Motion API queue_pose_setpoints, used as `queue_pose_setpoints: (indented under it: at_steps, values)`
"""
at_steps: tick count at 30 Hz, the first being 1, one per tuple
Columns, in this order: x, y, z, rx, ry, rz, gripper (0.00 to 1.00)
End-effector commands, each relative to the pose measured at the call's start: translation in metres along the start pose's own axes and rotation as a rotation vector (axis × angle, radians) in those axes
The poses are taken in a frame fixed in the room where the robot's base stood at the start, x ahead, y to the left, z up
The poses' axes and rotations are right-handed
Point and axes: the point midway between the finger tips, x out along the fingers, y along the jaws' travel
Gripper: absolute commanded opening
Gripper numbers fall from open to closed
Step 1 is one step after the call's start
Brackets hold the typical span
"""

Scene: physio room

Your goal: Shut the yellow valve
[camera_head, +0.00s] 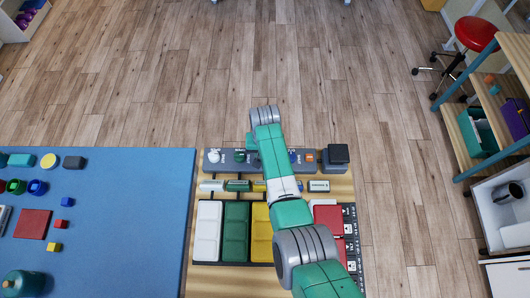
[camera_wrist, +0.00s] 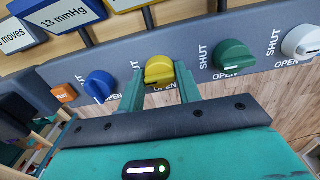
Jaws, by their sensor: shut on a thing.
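The yellow valve (camera_wrist: 159,69) is a round knob on a grey panel, seen in the wrist view between a blue and a green knob. My gripper (camera_wrist: 160,92) has its two green fingers on either side of the yellow valve, closed on it. In the head view the grey panel (camera_head: 229,168) stands at the back of the wooden board, and my arm hides the yellow valve.
On the panel are a blue knob (camera_wrist: 100,86), a green knob (camera_wrist: 233,56), a white knob (camera_wrist: 301,41) and an orange button (camera_wrist: 65,92). A blue mat (camera_head: 130,240) with several small objects lies to the left.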

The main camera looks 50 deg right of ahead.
Motion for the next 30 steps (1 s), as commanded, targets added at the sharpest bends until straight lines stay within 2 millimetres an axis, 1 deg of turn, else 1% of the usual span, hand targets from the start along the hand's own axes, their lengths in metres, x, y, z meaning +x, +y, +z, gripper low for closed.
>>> queue_pose_setpoints:
  at_steps: [8, 9, 11, 12, 19, 21, 23, 27, 30]
  values:
    - [0.000, 0.000, 0.000, 0.002, 0.000, 0.000, 0.11]
    - [0.000, 0.000, 0.000, 0.001, 0.000, 0.000, 0.36]
    - [0.000, 0.000, 0.000, 0.001, 0.000, 0.000, 0.48]
    - [0.000, 0.000, 0.000, 0.001, 0.000, 0.000, 0.55]
    - [0.000, 0.000, 0.000, 0.000, 0.000, 0.000, 0.56]
    - [-0.004, 0.000, 0.000, 0.000, 0.000, 0.000, 0.56]
    - [-0.013, 0.000, -0.001, 0.000, 0.002, 0.000, 0.56]
    - [-0.043, 0.000, -0.001, 0.000, 0.004, -0.001, 0.56]
    - [-0.060, 0.000, 0.000, 0.000, 0.002, 0.000, 0.56]
